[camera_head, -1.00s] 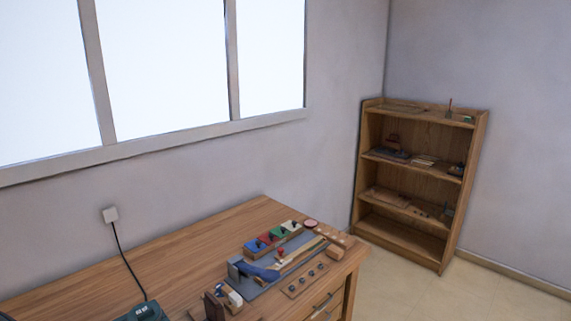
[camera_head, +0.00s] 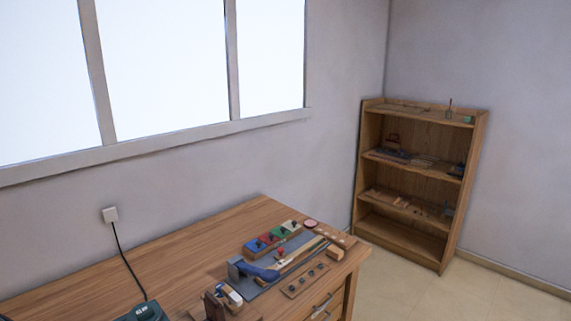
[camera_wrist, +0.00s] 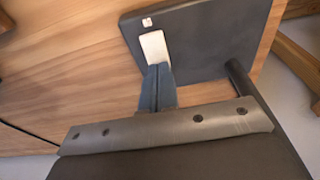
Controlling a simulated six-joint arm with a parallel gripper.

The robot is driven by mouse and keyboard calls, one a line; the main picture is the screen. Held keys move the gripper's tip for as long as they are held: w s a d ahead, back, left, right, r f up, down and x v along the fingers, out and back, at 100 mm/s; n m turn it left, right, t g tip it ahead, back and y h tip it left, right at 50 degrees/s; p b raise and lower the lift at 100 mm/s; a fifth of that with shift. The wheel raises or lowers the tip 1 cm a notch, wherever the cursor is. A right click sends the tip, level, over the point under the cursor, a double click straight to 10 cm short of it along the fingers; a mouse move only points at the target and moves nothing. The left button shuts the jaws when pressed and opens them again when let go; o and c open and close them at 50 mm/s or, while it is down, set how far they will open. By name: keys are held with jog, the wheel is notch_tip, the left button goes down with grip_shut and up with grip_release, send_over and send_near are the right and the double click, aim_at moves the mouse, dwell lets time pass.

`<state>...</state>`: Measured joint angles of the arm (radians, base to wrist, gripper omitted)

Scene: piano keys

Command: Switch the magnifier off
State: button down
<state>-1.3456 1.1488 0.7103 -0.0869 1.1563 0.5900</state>
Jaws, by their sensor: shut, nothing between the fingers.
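In the wrist view a dark, flat, rounded base (camera_wrist: 205,55) sits on the wooden desk, and a black post (camera_wrist: 238,76) rises at its right side. It looks like the magnifier's base; no lens shows. A white oblong piece (camera_wrist: 153,46), perhaps the switch, is on the base, with a small white mark (camera_wrist: 147,22) beyond it. My gripper (camera_wrist: 157,67) is shut and empty. Its fingertips are at the near end of the white piece and cover part of it; I cannot tell whether they touch. The head view shows neither my gripper nor this base.
In the head view the desk (camera_head: 190,240) carries a grey mat with blocks and tools (camera_head: 265,275), a coloured block row (camera_head: 272,238) and a dark green device (camera_head: 142,312). A bookshelf (camera_head: 415,185) stands at the back right. The desk's middle left is clear.

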jog(key=shift+f, duration=0.25)
jog(key=shift+r, duration=3.55)
notch_tip(320, 180, down, 7)
jog(key=shift+r, duration=0.2)
